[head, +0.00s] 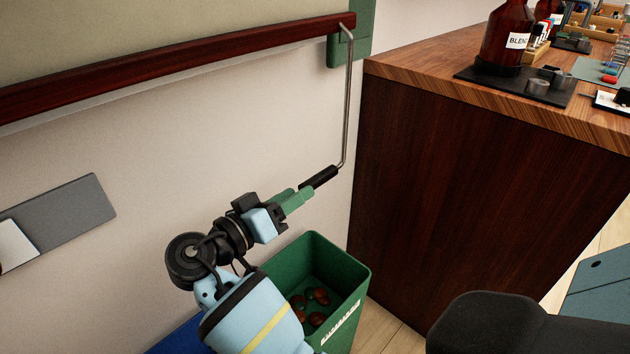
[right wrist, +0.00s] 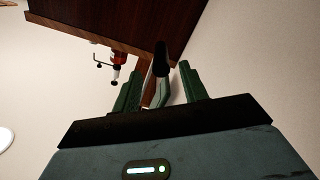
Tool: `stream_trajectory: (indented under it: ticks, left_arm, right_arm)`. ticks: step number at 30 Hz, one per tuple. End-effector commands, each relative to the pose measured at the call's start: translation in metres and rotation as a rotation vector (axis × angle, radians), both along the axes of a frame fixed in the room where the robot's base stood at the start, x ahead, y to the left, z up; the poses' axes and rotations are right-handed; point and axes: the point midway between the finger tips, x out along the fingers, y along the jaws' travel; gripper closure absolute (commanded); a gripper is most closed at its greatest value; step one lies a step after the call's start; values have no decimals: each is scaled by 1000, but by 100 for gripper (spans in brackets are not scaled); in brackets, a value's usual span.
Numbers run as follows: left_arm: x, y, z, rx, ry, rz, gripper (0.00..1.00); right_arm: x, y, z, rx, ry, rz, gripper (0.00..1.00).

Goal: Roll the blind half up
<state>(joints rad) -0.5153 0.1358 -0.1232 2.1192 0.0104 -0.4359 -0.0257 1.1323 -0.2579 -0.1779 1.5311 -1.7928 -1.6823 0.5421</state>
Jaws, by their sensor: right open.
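The blind (head: 130,30) hangs on the wall with a dark red bar (head: 190,54) along its lower edge. A thin metal crank rod (head: 347,95) hangs from a green bracket (head: 345,45) at the bar's right end. It bends near the bottom into a black handle (head: 319,178). My right gripper (head: 303,192) is at the lower-left end of this handle, with its green fingers pointing toward it. In the right wrist view the fingers (right wrist: 160,85) are apart, and the dark handle (right wrist: 161,58) shows between and beyond their tips. Contact cannot be told. My left gripper is not in view.
A green bin (head: 345,270) with several brown things inside stands below my right gripper. A wooden counter (head: 470,180) stands to the right, with a brown bottle (head: 507,40) on a black mat (head: 480,76). A grey panel (head: 75,215) is on the wall at left.

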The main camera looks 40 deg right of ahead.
Motion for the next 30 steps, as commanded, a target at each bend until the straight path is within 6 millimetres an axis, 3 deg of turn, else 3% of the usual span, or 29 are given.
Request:
stream_trajectory:
  ticks: [12,25,30]
  left_arm:
    - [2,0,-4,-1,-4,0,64]
    - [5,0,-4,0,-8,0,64]
    - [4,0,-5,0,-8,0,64]
  right_arm:
    - [4,-58,-1,1,2,-1,57]
    - [5,-69,-1,1,3,2,57]
    - [5,-69,-1,1,3,2,76]
